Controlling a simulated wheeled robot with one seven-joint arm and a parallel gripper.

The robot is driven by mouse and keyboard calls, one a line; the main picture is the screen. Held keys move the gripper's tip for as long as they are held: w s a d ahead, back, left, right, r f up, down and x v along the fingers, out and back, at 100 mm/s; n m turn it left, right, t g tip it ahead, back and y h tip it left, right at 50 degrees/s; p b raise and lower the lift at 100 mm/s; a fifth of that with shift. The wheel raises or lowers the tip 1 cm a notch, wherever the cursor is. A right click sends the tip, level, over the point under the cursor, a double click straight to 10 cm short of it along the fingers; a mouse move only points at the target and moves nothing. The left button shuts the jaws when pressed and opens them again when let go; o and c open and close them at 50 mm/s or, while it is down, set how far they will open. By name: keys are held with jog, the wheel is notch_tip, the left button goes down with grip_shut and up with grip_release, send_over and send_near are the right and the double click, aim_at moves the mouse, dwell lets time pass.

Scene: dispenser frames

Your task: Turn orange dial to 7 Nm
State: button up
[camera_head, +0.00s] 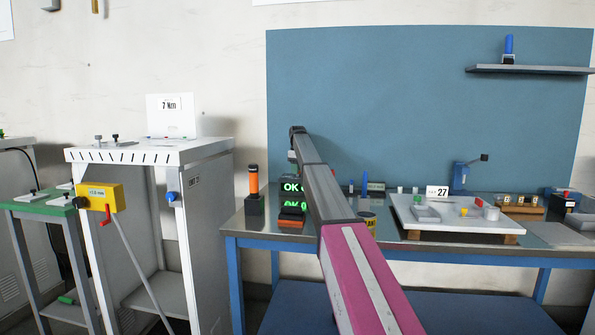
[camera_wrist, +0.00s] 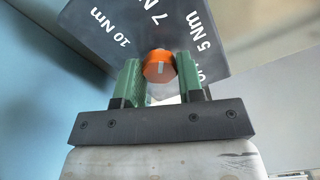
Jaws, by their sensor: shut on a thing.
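In the wrist view an orange dial (camera_wrist: 158,62) sits on a dark grey panel (camera_wrist: 95,48) marked 10 Nm, 7 N (partly cut off), 5 Nm and a partly hidden label at the right. My gripper (camera_wrist: 159,74) has its green fingers on both sides of the dial and is shut on it. A pale mark shows on the dial's near face; I cannot tell which label it points to. In the head view my arm reaches over the bench, and the dial and fingers cannot be made out. A sign reading 7 Nm (camera_head: 169,104) stands on a white cabinet (camera_head: 190,150).
The blue-framed bench (camera_head: 350,251) carries green OK displays (camera_head: 291,186), an orange-topped post (camera_head: 254,182) and a white tray (camera_head: 470,224) with small parts. A yellow box (camera_head: 100,197) with a red lever is at the left. A shelf (camera_head: 530,70) is at upper right.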

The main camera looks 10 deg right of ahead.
jog(key=shift+n, duration=0.6)
jog(key=o, duration=0.9)
notch_tip(320, 180, up, 11)
jog(key=shift+f, duration=0.1)
dwell(0.3)
